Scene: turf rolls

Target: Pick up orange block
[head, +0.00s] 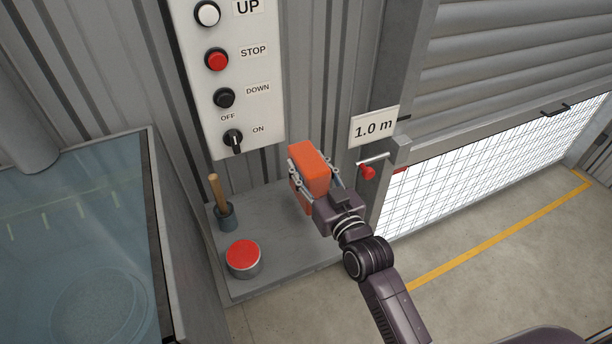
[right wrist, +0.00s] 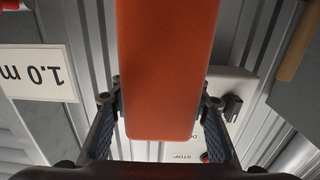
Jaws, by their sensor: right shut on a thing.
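The orange block (head: 310,167) is a rounded orange box, held above the grey shelf in the head view. It fills the upper middle of the right wrist view (right wrist: 167,75). My right gripper (head: 314,182) is shut on it, with one finger on each side. The fingers also show on both sides of the block in the right wrist view (right wrist: 160,112). Behind the block in the head view, a further orange part shows lower down between the fingers; I cannot tell whether it is the same block. My left gripper is not in view.
The grey shelf (head: 270,270) holds a red-topped round can (head: 243,258) and a wooden-handled tool (head: 220,205). A control panel (head: 228,80) is on the wall. A red-knobbed lever (head: 367,171) and a 1.0 m sign (head: 374,127) are right of the block. A glass-sided tank (head: 75,235) stands left.

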